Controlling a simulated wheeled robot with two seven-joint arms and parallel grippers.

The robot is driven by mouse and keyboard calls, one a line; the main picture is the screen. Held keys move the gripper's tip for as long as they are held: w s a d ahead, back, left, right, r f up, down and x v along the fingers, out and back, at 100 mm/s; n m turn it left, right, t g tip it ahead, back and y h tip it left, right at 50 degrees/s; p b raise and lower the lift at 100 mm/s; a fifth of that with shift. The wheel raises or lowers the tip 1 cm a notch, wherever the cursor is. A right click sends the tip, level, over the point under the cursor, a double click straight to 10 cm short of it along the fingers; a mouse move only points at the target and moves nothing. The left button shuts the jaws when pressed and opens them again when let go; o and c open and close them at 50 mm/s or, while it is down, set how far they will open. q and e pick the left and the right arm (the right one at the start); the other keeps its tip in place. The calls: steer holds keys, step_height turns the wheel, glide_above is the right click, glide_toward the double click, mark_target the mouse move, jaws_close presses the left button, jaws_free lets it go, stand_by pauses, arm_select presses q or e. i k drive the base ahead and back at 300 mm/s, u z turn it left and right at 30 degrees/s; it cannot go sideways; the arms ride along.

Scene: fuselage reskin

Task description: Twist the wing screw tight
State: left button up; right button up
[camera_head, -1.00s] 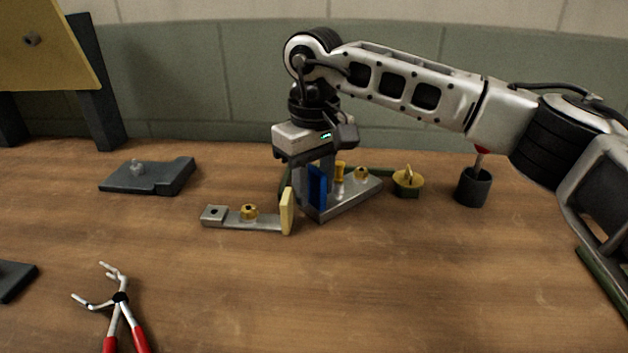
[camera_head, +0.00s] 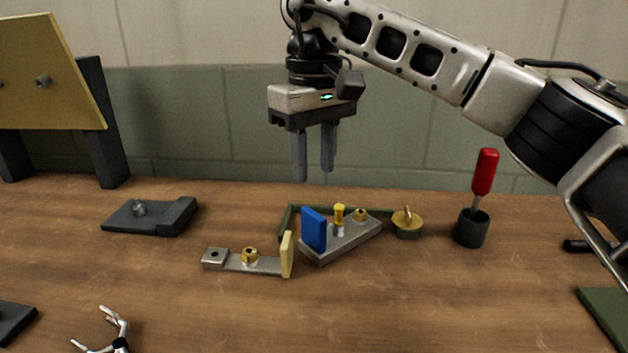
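My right gripper (camera_head: 314,173) hangs fingers-down in the air above and behind a grey angled plate (camera_head: 345,242). Its two fingers are apart with nothing between them. The plate carries an upright blue block (camera_head: 314,229), a yellow post (camera_head: 339,214) and a brass nut-like piece (camera_head: 360,214). Right of the plate, a round brass piece with a raised fin (camera_head: 407,220) sits on a green base; it looks most like a wing screw, but I cannot be sure. My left gripper is out of view.
A metal strip (camera_head: 262,265) with a brass nut and a cream end block lies front-left of the plate. A red-handled screwdriver (camera_head: 485,172) stands in a dark cup (camera_head: 472,230). Pliers (camera_head: 117,325) lie front left. A dark block (camera_head: 150,217) sits farther back. The front middle is clear.

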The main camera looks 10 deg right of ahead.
mark_target(406, 220)
steer(key=k, duration=1.5)
